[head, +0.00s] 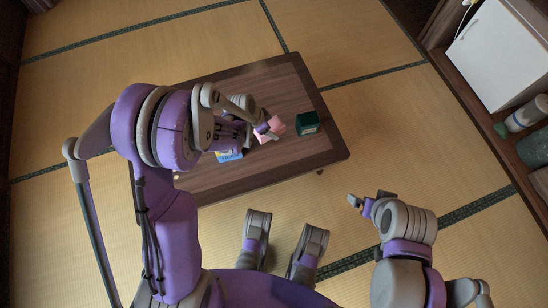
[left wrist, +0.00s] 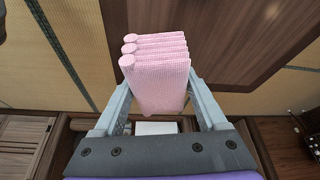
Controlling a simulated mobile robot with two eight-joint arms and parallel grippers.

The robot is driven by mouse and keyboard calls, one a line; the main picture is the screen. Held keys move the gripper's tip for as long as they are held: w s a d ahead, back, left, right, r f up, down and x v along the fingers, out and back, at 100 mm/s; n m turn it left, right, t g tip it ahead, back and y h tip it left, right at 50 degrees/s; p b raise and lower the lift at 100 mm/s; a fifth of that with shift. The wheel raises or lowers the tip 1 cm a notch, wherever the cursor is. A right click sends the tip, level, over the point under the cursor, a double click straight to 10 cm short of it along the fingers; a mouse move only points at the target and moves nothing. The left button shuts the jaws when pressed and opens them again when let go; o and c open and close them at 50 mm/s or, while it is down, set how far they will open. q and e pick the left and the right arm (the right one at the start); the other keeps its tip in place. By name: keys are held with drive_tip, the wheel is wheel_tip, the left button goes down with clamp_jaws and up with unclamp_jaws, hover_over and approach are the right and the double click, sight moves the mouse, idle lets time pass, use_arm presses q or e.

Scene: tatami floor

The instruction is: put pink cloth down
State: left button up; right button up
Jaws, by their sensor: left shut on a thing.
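A folded pink cloth (head: 270,129) is between the fingers of my left gripper (head: 262,127), over the dark low table (head: 285,79). In the left wrist view the pink cloth (left wrist: 158,80) shows its stacked folds, and both fingers of my left gripper (left wrist: 160,108) press on its sides. Part of the table (left wrist: 236,30) shows behind the cloth there. In the head view I cannot tell whether the cloth touches the table. My right gripper (head: 364,203) is off the table at the lower right, over the floor; its opening is too small to make out.
A dark green box (head: 307,123) stands on the table just right of the cloth. A blue and yellow item (head: 229,155) lies partly hidden under my left arm. A wooden shelf (head: 480,115) with a white cabinet (head: 498,52) and bottles is at the right. The table's far right part is clear.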

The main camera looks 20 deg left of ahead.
use_arm(q)
wheel_tip(320, 180, down, 10)
drive_tip(key=d+r+m+b, duration=0.1)
drive_tip(key=m+b, duration=0.2)
drive_tip(key=b, duration=0.3)
hover_over(274, 154)
drive_tip(key=shift+g+h, duration=0.3)
drive_tip(key=shift+g, duration=0.1)
drive_tip(key=f, duration=0.6)
drive_tip(key=shift+s+a, duration=0.2)
drive_tip(key=shift+a, duration=0.15)
wheel_tip(274, 154, down, 4)
drive_tip(key=shift+f+b, duration=0.1)
drive_tip(key=shift+b, duration=0.3)
use_arm(e)
wheel_tip(274, 154, down, 8)
drive_tip(key=w, duration=0.1)
drive_tip(key=shift+f, duration=0.15)
use_arm(q)
drive_tip(key=shift+s+f, duration=0.1)
drive_tip(key=shift+f, duration=0.2)
